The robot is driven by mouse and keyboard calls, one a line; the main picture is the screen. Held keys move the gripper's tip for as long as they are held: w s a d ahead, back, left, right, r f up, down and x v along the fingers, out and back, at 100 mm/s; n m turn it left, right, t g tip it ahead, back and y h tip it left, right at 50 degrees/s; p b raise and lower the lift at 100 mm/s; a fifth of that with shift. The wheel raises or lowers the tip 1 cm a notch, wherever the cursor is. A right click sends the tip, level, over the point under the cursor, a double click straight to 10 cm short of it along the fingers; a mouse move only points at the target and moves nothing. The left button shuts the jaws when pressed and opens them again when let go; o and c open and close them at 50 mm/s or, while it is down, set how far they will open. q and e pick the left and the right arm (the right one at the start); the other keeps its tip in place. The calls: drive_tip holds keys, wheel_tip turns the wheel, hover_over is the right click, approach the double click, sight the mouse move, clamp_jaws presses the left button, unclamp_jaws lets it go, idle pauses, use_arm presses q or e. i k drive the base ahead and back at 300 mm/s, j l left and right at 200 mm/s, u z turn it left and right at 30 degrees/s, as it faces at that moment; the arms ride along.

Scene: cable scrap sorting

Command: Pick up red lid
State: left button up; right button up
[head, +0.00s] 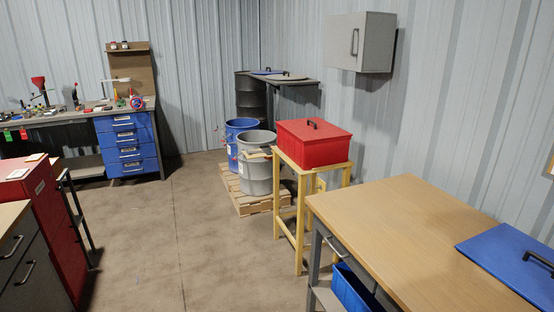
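The red lid (299,132) has a flat top with a small black handle (313,123). It lies on a red box (323,153), which stands on a yellow wooden stand (298,205) right of the picture's middle. The lid looks level and covers the box, so the inside is hidden. Neither of my grippers shows in the head view.
A wooden-topped table (405,225) stands in front right, with a blue lid (510,254) on it and a blue bin (353,290) below. A grey drum (257,178) and a blue drum (238,133) stand on a pallet. Floor (190,240) at centre left is clear.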

sight(313, 129)
drive_tip(key=i+j+z, duration=0.1)
drive_tip(key=i+z, duration=0.25)
drive_tip(key=i, duration=1.1)
drive_tip(key=i+j+z, duration=0.3)
drive_tip(key=i+j, duration=0.35)
drive_tip(key=i+j+z, duration=0.25)
drive_tip(key=i+j, duration=0.45)
drive_tip(key=j, duration=0.15)
